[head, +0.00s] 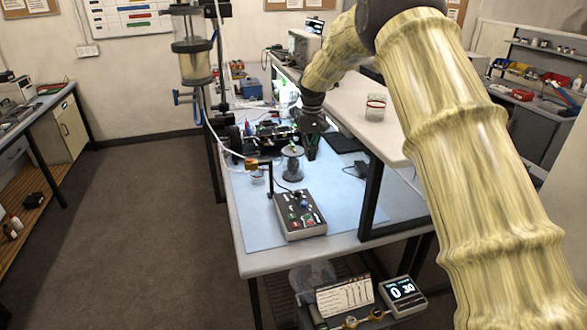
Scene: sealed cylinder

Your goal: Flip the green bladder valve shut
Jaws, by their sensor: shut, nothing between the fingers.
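My gripper (311,152) points down over the blue-covered workbench, its dark fingers shut and empty. I cannot tell whether the fingers touch the cylinder. A grey control box (301,216) stands in front of the cylinder, with small green, red and blue parts on top. I cannot make out for sure which green part is the bladder valve, or its lever position. My arm comes in from the right and hides part of the bench's far side.
Dark equipment with cables (268,138) sits behind the cylinder. A tall clear reservoir (194,62) hangs on a post at the left, with a white tube to the bench. A raised shelf (388,143) bears a jar (375,107).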

